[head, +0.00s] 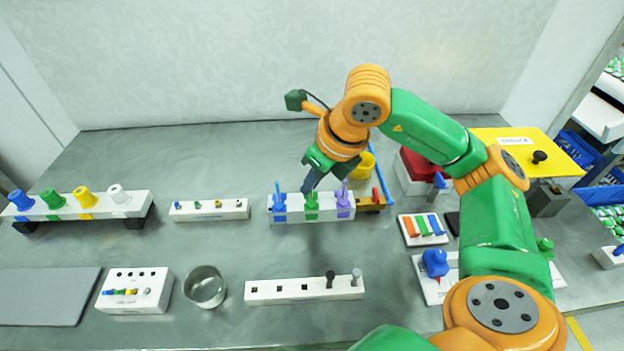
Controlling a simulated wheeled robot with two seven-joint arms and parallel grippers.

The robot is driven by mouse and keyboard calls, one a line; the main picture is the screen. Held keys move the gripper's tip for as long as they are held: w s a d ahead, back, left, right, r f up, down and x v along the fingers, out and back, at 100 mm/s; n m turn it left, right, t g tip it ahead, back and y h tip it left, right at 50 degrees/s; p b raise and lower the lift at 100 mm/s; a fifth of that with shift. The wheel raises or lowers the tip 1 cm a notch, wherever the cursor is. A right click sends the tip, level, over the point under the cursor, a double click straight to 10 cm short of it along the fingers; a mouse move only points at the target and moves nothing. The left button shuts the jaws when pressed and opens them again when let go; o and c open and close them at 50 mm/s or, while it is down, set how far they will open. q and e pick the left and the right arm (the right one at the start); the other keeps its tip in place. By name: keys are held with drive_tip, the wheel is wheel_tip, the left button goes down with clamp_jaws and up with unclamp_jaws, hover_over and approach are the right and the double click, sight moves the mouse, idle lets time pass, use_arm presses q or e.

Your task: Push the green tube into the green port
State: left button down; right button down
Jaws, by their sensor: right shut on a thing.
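A white block (325,214) near the middle of the table carries blue, green and purple ports in a row. The green port (311,208) is the middle one. My right gripper (311,187) points down right above it and is shut on the green tube (311,196). The tube is mostly hidden by the fingers, and I cannot tell how deep it sits in the port. A blue tube (278,190) stands upright at the left port and a purple tube (344,190) at the right port. My left gripper is out of view.
A white rack (135,207) with coloured cones stands at the far left. A small white strip (208,213) lies left of the block. A metal cup (205,287) and a long white holder (262,291) are in front. A yellow cylinder (364,166) stands behind the block.

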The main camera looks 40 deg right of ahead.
drive_tip(key=shift+f+b, duration=0.95)
drive_tip(key=shift+f, duration=0.05)
drive_tip(key=c, duration=1.2)
unclamp_jaws()
drive_tip(key=shift+o, duration=1.4)
drive_tip(key=shift+w, duration=0.1)
drive_tip(key=p+v, duration=0.1)
drive_tip(key=v, duration=0.6)
clamp_jaws()
